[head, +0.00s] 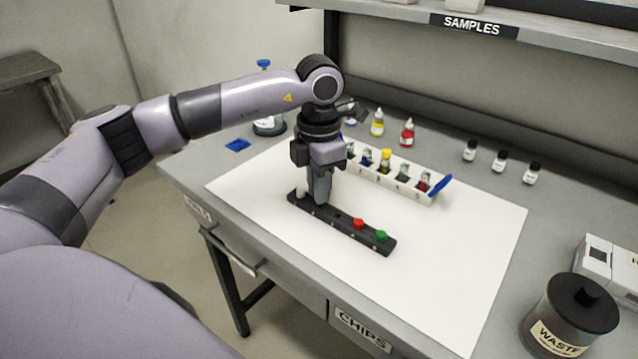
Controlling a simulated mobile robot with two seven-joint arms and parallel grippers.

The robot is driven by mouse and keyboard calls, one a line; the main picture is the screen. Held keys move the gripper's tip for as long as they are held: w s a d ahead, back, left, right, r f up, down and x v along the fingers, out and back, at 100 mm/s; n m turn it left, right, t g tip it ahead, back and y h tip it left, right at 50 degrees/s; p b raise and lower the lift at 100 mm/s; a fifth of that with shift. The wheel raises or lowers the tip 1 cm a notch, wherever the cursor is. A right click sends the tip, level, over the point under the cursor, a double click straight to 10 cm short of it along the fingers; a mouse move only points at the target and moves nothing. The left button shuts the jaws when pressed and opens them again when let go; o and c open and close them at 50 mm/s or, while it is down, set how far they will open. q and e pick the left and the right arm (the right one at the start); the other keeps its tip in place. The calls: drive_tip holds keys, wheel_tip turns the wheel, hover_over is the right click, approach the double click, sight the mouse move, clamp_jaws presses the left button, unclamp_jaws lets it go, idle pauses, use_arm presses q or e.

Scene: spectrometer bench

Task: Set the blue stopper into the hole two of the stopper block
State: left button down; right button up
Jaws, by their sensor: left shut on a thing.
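The black stopper block (340,230) lies on the white mat. A white stopper (300,193) sits at its left end, and a red stopper (358,224) and a green stopper (381,235) sit toward its right end. My left gripper (319,202) points straight down over the left part of the block, just right of the white stopper. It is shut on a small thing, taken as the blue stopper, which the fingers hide. The fingertips are at or just above the block's top; I cannot tell if the stopper is in a hole. My right gripper is not in view.
A white rack (400,182) with several cuvettes stands behind the block, a blue piece (441,184) at its right end. Dropper bottles, small vials and a flask stand farther back. A waste jar (570,315) is at front right. The white mat's (450,260) right side is clear.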

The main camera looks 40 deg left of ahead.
use_arm(q)
drive_tip(key=shift+f+b, duration=0.4)
drive_tip(key=shift+f, duration=0.3)
drive_tip(key=shift+f, duration=0.15)
drive_tip(key=c, duration=1.1)
unclamp_jaws()
drive_tip(key=shift+r+b, duration=0.3)
drive_tip(key=shift+r, duration=3.3)
